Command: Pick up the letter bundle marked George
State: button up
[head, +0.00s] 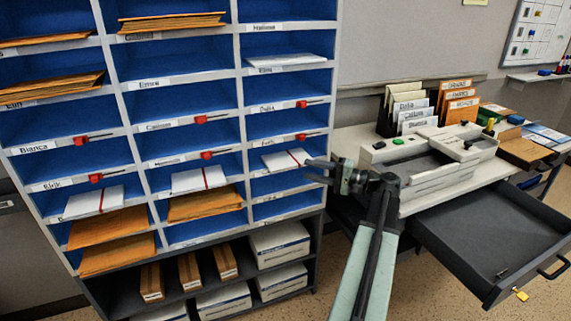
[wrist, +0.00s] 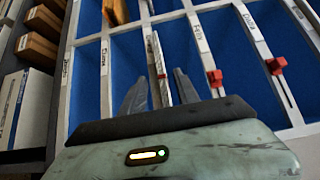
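A white letter bundle (head: 286,160) with a red band lies in a blue pigeonhole of the right column, its front end sticking out. I cannot read the name George on it. My gripper (head: 311,171) is just right of this bundle in the head view. In the wrist view, my gripper (wrist: 161,78) has its two fingers apart, one on each side of the thin white bundle (wrist: 158,62), with gaps visible. Two other white banded bundles lie in the middle column (head: 198,179) and in the left column (head: 93,203).
The pigeonhole rack (head: 238,110) has labelled shelf edges, some with red tags (head: 301,104). Brown envelopes (head: 205,203) and boxes (head: 278,246) fill other spaces. At right stand a desk machine (head: 430,155), letter holders (head: 410,108) and an open drawer (head: 490,235).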

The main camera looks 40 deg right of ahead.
aim_at(298, 166)
jog(key=x, duration=0.6)
jog(key=shift+s+r, duration=0.1)
grip_shut()
jog(key=shift+r, duration=0.1)
